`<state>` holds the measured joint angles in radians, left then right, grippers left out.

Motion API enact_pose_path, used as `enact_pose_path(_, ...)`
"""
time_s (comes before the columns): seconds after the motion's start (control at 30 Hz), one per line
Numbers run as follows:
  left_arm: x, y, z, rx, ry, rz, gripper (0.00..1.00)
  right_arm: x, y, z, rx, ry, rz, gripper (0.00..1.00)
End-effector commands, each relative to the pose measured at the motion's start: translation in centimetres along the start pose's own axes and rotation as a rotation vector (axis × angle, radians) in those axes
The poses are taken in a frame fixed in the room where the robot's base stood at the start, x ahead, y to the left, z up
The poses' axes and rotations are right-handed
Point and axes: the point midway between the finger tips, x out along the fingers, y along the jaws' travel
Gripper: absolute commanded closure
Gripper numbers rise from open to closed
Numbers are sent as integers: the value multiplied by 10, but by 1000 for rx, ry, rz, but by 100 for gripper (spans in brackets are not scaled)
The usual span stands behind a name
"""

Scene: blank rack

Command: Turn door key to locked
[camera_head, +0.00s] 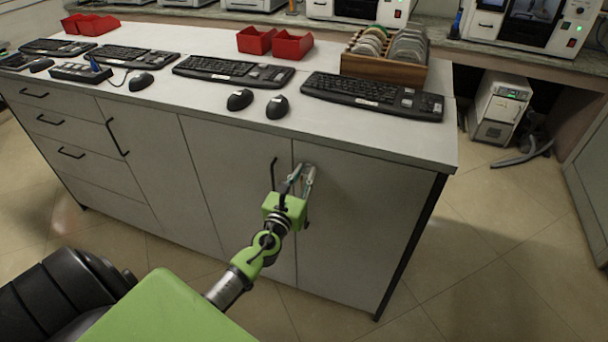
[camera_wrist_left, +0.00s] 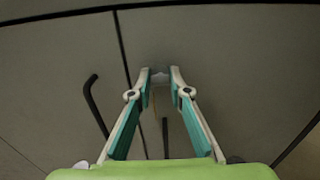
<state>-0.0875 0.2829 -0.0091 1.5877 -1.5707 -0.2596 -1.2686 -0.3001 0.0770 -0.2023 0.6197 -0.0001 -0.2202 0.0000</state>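My left gripper (camera_head: 299,181) reaches the grey cabinet door (camera_head: 360,225) near its top left edge, just below the countertop. My right gripper is not in view.
A black bar handle (camera_head: 274,174) is on the neighbouring door, left of my gripper; it also shows in the left wrist view (camera_wrist_left: 94,105). The countertop (camera_head: 345,133) above holds keyboards (camera_head: 372,95), mice (camera_head: 277,107), red bins (camera_head: 292,46) and a wooden rack (camera_head: 385,69).

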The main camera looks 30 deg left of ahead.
Motion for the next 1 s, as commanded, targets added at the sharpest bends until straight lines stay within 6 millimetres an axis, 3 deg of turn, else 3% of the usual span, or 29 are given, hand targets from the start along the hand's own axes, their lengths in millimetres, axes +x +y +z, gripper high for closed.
enact_pose_path(0.47, 0, 0, -1, -79, -1, 0, 100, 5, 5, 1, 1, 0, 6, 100)
enact_pose_path(1.0, 0, 1, -2, -540, 0, 0, 100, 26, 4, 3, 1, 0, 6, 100)
